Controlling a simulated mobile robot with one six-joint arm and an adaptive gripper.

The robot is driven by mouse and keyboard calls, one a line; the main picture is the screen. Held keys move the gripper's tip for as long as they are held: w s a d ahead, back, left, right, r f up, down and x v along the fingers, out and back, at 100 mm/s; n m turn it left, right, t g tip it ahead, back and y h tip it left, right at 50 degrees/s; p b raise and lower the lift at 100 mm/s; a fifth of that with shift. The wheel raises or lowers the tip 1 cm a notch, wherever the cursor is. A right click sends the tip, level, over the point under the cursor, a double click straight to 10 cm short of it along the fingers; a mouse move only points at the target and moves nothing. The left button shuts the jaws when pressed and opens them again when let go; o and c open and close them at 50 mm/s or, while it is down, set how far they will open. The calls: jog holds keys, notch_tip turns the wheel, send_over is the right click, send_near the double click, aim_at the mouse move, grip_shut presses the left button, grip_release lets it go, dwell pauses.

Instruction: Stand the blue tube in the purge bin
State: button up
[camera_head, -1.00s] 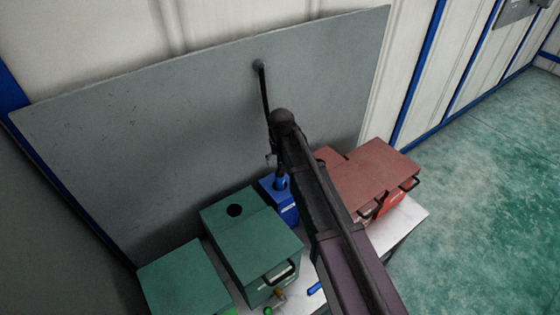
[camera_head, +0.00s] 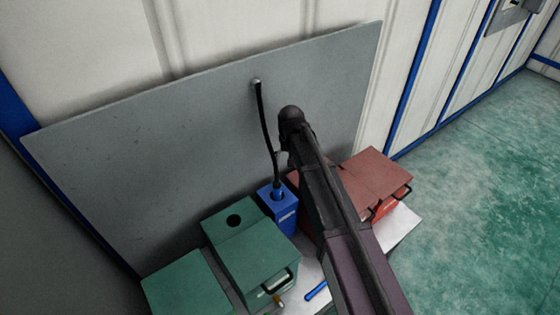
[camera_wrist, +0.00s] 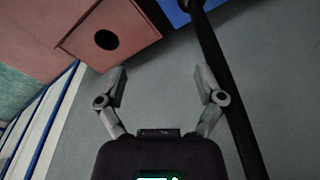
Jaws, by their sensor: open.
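A blue box (camera_head: 284,216) with a hole in its top, which looks like the bin, stands at the back of the table. A black hose (camera_head: 264,115) runs from the grey panel down to its hole; its lower end is in or at the hole. A slim blue tube (camera_head: 317,290) lies flat on the white tabletop in front, partly beside my arm. My gripper (camera_wrist: 166,85) is open and empty in the wrist view, its fingers spread over the grey panel, with the hose (camera_wrist: 225,75) just right of the right finger. In the head view my arm mostly hides it.
Green boxes (camera_head: 252,250) stand left of the blue box, one with a round hole. A red box (camera_head: 372,175) stands to the right, and its holed part (camera_wrist: 132,38) shows in the wrist view. A grey panel (camera_head: 170,155) rises behind. Open floor lies right.

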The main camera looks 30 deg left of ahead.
jog(key=w+d+m, duration=0.5)
jog(key=w+d, duration=1.1)
jog(key=d, duration=0.1)
jog(key=shift+f+h, duration=0.3)
jog(key=shift+s+d, duration=0.1)
dwell(0.3)
jog(key=s+d, duration=1.2)
jog(key=d, duration=0.3)
jog(key=s+d+m+g, duration=0.1)
jog(key=s+d, duration=1.2)
jog(key=d, duration=0.2)
jog(key=shift+s+d, duration=0.2)
jog(key=shift+d, duration=0.05)
